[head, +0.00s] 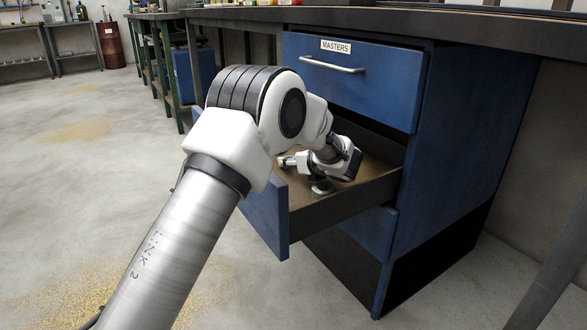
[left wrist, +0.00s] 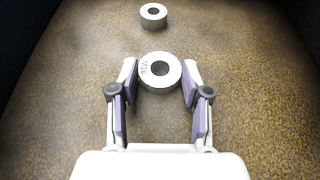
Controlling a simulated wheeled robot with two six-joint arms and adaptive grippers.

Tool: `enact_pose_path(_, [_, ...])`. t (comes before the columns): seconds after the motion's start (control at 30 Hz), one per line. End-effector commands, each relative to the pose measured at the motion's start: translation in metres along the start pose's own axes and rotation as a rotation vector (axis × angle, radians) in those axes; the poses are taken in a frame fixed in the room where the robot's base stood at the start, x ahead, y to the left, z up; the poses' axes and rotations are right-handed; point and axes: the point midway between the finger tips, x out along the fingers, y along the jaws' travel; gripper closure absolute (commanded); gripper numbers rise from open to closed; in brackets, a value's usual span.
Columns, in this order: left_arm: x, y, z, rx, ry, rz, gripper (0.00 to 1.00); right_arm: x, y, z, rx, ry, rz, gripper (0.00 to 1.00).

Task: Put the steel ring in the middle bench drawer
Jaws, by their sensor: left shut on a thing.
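The middle bench drawer (head: 352,203) is pulled open below the drawer labelled MASTERS. My left arm reaches over its front, and my left gripper (head: 318,184) is down inside it. In the left wrist view my left gripper (left wrist: 160,78) is shut on a steel ring (left wrist: 146,79) marked M16, one fingertip on each side. The ring is upright on its axis with its hole facing up, close to the drawer's brown floor (left wrist: 60,100). I cannot tell whether it touches the floor. A second, smaller-looking steel ring (left wrist: 153,22) lies farther off on that floor. My right gripper is not in view.
The shut MASTERS drawer (head: 355,85) with its bar handle is directly above the open one. Another blue drawer front (head: 372,232) is below. The dark bench top (head: 400,22) overhangs the cabinet. The concrete floor to the left is clear, with yellowish shavings in patches.

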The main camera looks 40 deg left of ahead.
Motion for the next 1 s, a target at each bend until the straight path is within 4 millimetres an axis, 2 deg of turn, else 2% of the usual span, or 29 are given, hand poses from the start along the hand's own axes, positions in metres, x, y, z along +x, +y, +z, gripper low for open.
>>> enact_pose_path(0.17, [0.000, 0.001, 0.000, 0.001, 0.002, 0.001, 0.95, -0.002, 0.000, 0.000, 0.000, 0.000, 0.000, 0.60])
enact_pose_path(0.2, [0.000, 0.001, -0.001, 0.001, 0.003, 0.002, 0.49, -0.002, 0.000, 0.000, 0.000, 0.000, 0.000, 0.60])
enact_pose_path(0.27, [0.000, 0.001, -0.001, 0.001, 0.003, 0.001, 0.28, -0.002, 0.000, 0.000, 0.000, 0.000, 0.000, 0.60])
enact_pose_path(0.63, [-0.005, 0.000, 0.003, 0.002, 0.002, 0.001, 0.28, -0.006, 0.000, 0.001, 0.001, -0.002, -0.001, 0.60])
enact_pose_path(0.9, [-0.057, 0.000, 0.008, 0.005, 0.000, 0.000, 0.28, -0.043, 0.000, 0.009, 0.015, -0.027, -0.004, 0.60])
enact_pose_path(1.0, [-0.071, 0.000, 0.005, 0.003, 0.002, 0.000, 0.28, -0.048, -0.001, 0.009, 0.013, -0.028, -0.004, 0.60])
